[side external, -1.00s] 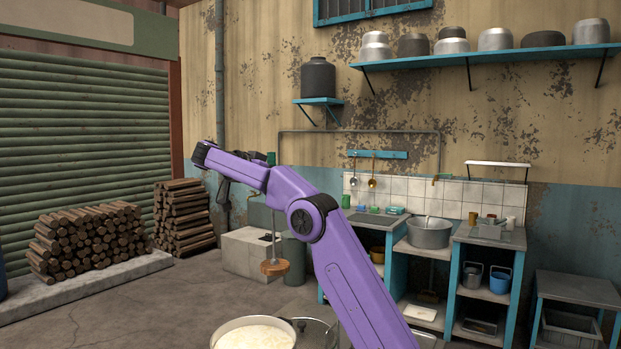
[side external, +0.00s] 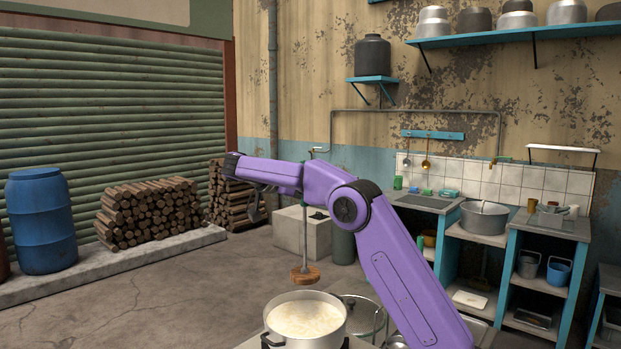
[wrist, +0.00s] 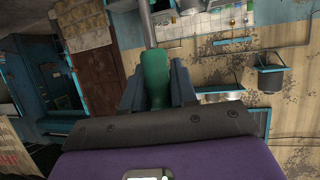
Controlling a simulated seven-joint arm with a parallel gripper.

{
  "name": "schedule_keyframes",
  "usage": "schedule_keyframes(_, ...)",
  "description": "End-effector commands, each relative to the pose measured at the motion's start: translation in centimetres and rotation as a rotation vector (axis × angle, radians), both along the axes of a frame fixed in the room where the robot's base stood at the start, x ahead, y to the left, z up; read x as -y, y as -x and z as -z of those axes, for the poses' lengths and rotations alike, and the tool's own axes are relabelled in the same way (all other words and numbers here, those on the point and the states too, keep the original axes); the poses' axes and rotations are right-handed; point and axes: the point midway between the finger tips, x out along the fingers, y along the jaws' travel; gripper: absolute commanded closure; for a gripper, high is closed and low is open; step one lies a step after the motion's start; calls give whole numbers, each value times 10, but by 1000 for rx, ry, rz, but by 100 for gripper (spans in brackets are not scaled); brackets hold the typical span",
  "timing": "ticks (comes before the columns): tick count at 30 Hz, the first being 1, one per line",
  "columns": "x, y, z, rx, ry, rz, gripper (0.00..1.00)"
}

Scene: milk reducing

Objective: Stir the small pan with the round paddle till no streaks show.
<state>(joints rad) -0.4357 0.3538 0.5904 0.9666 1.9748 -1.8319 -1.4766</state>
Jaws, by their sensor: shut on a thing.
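The pan (side external: 280,338) is a silvery round pot with dark handles at the bottom of the side view. It holds pale milk (side external: 306,316) with faint tan mottling. The paddle hangs upright, with a thin shaft and a round brown wooden disc (side external: 306,274). The disc appears just above the pan's far rim, apart from the milk. In the wrist view my gripper (wrist: 156,75) is shut on the paddle's green handle (wrist: 155,92), and the grey shaft runs up out of frame.
A lid-like round piece (side external: 366,314) lies right of the pan, partly behind my arm. Behind are a counter with a large metal basin (side external: 484,220), stacked firewood (side external: 150,215) and a blue drum (side external: 42,222). The floor left of the pan is clear.

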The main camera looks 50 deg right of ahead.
Motion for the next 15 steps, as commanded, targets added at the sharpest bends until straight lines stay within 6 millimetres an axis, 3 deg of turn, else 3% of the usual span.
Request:
schedule_keyframes(7,0,0,47,-2,2,-1,100)
schedule_keyframes(15,0,0,64,2,0,0,100)
